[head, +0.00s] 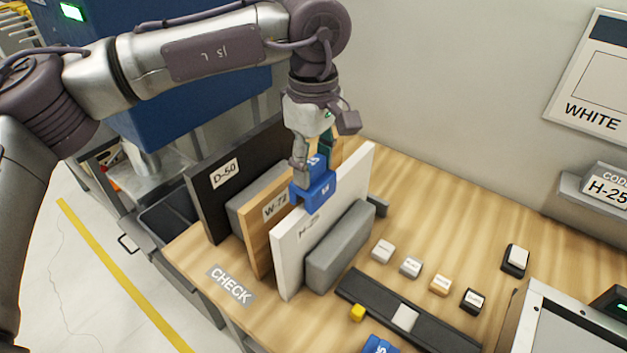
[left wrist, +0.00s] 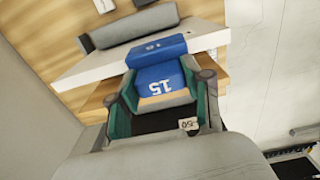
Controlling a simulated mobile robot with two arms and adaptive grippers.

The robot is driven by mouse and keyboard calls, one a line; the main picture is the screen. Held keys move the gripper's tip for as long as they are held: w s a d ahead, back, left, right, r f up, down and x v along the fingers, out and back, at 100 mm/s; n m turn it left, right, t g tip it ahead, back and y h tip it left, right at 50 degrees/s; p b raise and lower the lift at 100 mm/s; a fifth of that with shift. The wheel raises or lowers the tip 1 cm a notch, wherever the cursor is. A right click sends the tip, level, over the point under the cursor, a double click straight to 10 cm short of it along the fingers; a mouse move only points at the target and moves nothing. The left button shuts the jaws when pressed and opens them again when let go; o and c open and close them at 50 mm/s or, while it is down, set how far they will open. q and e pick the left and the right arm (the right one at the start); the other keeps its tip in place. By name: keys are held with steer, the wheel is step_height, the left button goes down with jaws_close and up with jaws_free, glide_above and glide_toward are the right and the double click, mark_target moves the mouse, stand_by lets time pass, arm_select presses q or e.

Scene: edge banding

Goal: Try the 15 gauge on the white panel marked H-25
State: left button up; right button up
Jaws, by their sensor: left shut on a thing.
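My left gripper (head: 308,165) is shut on the blue 15 gauge (head: 319,190) at the top edge of the white panel (head: 330,219). The gauge appears to straddle that edge; whether it is fully seated I cannot tell. The panel's label is partly covered, with only its start legible. In the left wrist view the gauge (left wrist: 160,80) shows its "15" between the gripper's fingers (left wrist: 163,92), with the white panel (left wrist: 85,72) behind it. My right gripper is not in view.
Wood panel W-72 (head: 257,235) and dark panel D-50 (head: 212,198) stand left of the white panel. A grey block (head: 340,247) is at its right. Several small blocks, a dark rail (head: 440,325) and another blue gauge (head: 380,345) lie to the right.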

arm_select(q)
steer(key=shift+r+p, duration=1.7)
steer(key=shift+r, duration=1.45)
